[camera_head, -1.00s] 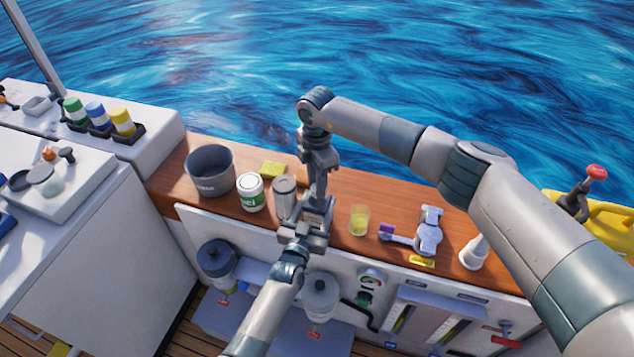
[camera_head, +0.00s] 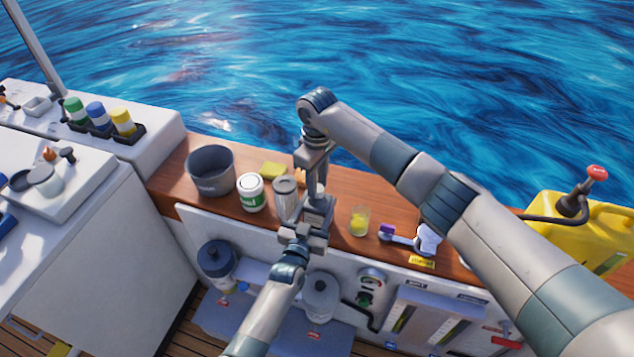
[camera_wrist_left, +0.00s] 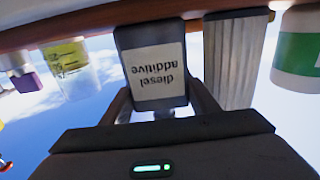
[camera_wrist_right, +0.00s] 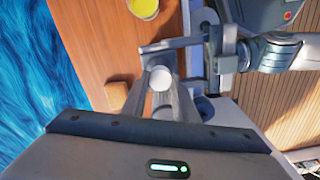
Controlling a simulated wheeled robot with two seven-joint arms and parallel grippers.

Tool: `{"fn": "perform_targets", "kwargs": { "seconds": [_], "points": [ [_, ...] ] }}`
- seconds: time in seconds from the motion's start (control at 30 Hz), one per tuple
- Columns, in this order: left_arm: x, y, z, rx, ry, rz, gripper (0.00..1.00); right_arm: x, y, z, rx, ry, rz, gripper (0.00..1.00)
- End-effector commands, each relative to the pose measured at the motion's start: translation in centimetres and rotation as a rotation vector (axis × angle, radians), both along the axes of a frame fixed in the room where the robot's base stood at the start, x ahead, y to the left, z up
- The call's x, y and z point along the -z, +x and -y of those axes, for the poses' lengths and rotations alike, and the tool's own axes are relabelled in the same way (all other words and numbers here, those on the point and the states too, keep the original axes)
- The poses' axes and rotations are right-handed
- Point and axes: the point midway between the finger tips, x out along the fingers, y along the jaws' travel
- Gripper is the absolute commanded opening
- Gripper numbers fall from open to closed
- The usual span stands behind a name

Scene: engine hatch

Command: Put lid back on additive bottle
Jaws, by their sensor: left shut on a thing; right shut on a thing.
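The additive bottle (camera_wrist_left: 157,72) is a dark grey bottle with a "diesel additive" label; it appears inverted in the left wrist view. My left gripper (camera_wrist_left: 160,103) is shut on its sides, and in the head view this gripper (camera_head: 312,228) is at the counter's front edge. My right gripper (camera_head: 317,190) reaches down from above at the same spot. In the right wrist view, my right gripper (camera_wrist_right: 162,82) is shut on a small white round lid (camera_wrist_right: 161,78). The bottle's mouth is hidden, so I cannot tell whether the lid touches it.
A ribbed grey cylinder (camera_head: 285,197) stands close left of the grippers, beside a white-green jar (camera_head: 250,193) and a dark pot (camera_head: 211,170). A cup of yellow liquid (camera_head: 359,221) stands to the right. A yellow jerrycan (camera_head: 575,232) is at the far right.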

Motion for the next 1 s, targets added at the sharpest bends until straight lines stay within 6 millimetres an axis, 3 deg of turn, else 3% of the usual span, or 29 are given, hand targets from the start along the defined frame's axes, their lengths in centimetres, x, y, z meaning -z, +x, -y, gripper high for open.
{"fn": "perform_targets", "kwargs": {
  "seconds": [0.2, 0.23, 0.3, 0.67, 1.0],
  "points": [
    [0.1, -0.1, 0.1, 0.001, 0.001, -0.002, 0.0, -0.1, 0.1, 0.0, -0.002, 0.001, 0.003, 0.06],
    [0.1, -0.1, 0.1, 0.001, 0.001, -0.002, 0.0, -0.1, 0.1, 0.0, -0.003, 0.001, 0.003, 0.33],
    [0.1, -0.1, 0.1, 0.001, 0.001, -0.002, 0.0, -0.1, 0.1, 0.0, -0.003, 0.001, 0.003, 0.45],
    [0.1, -0.1, 0.0, 0.0, 0.001, -0.002, 0.0, -0.4, 0.0, 0.0, -0.004, 0.001, 0.001, 0.45],
    [0.1, 0.0, 0.0, 0.0, 0.0, -0.001, 0.0, -3.7, 0.1, 0.0, -0.005, 0.001, 0.002, 0.45]
  ]
}}
